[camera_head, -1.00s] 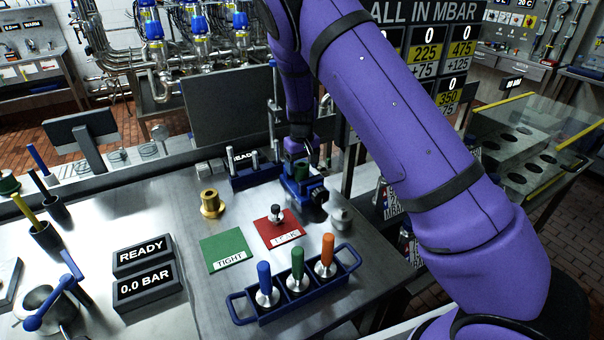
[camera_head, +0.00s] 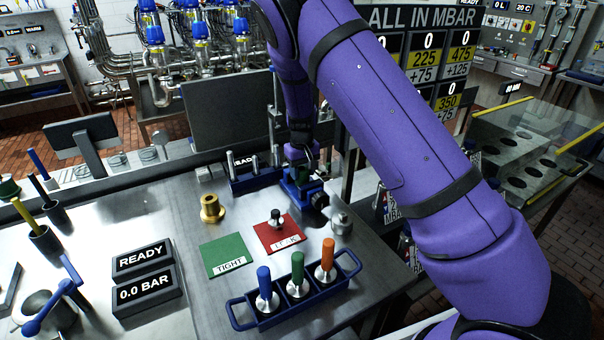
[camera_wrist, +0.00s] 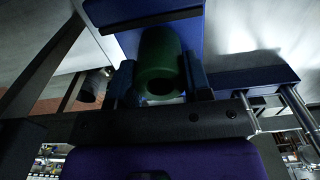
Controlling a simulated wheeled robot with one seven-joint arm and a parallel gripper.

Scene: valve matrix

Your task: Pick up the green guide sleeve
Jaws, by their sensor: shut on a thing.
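The green guide sleeve (camera_wrist: 160,62) shows large in the wrist view, a dark green cylinder with a round bore facing the camera. My gripper (camera_wrist: 158,85) is shut on it, with one finger on each side. Behind the sleeve is the blue fixture (camera_wrist: 150,12). In the head view my gripper (camera_head: 303,160) is over the blue fixture (camera_head: 305,190) at the back right of the bench. The sleeve is mostly hidden there by my gripper. I cannot tell whether it still touches the fixture.
A blue rack (camera_head: 297,293) holds blue, green and orange-handled tools in front. A brass fitting (camera_head: 211,208), a green TIGHT mat (camera_head: 228,254) and a red mat (camera_head: 278,234) with a small knobbed part lie nearby. A steel knob (camera_head: 342,222) stands right of the fixture.

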